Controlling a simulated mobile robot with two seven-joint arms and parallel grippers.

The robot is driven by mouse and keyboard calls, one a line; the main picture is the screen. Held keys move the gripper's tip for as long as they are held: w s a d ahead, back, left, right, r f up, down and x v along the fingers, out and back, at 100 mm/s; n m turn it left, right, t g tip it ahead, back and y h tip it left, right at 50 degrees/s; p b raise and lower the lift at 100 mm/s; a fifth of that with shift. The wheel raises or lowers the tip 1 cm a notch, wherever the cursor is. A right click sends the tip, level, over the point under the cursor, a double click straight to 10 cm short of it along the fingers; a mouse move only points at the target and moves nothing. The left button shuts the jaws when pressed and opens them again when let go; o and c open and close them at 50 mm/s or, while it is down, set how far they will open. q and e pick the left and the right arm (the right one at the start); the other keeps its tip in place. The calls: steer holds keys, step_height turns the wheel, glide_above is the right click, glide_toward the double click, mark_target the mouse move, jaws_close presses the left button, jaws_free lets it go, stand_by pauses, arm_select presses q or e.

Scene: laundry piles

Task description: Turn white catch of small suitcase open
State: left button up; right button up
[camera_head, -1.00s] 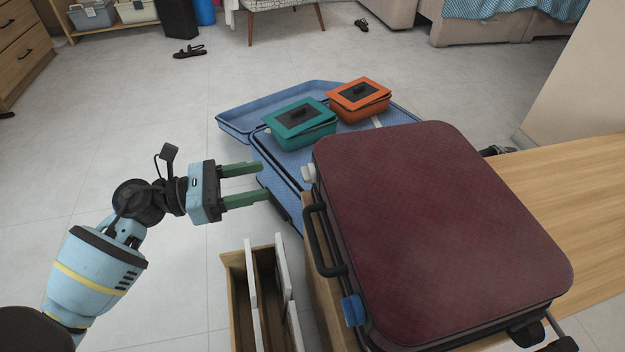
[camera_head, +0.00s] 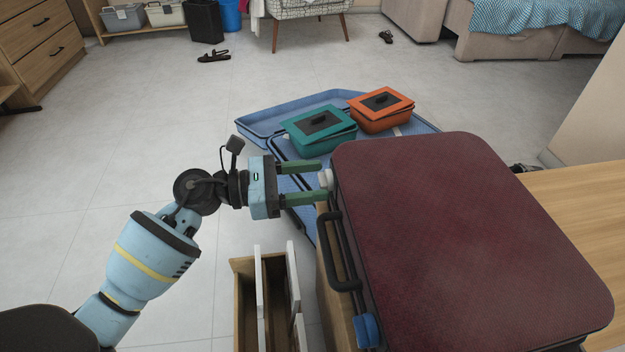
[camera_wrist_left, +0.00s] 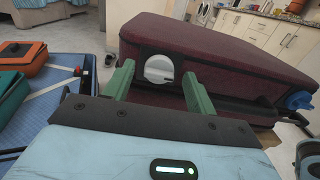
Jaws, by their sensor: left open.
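The small dark red suitcase (camera_head: 465,235) lies flat on a wooden surface. Its white catch (camera_head: 326,179) is on the side facing my left gripper, near the far corner; in the left wrist view the round white catch (camera_wrist_left: 159,69) shows a raised bar across it. My left gripper (camera_head: 322,182) is open, its green fingers pointing at the catch. In the left wrist view the catch appears between the two fingertips (camera_wrist_left: 158,80); whether they touch it I cannot tell. A blue catch (camera_head: 367,330) is at the near end of the same side, past the black handle (camera_head: 341,250). My right gripper is not in view.
An open blue suitcase (camera_head: 270,119) lies on the floor behind, with a teal box (camera_head: 318,141) and an orange box (camera_head: 381,117) on it. Open drawers (camera_head: 247,300) stick out below my left gripper. Wooden top (camera_head: 570,210) extends right. Floor at left is clear.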

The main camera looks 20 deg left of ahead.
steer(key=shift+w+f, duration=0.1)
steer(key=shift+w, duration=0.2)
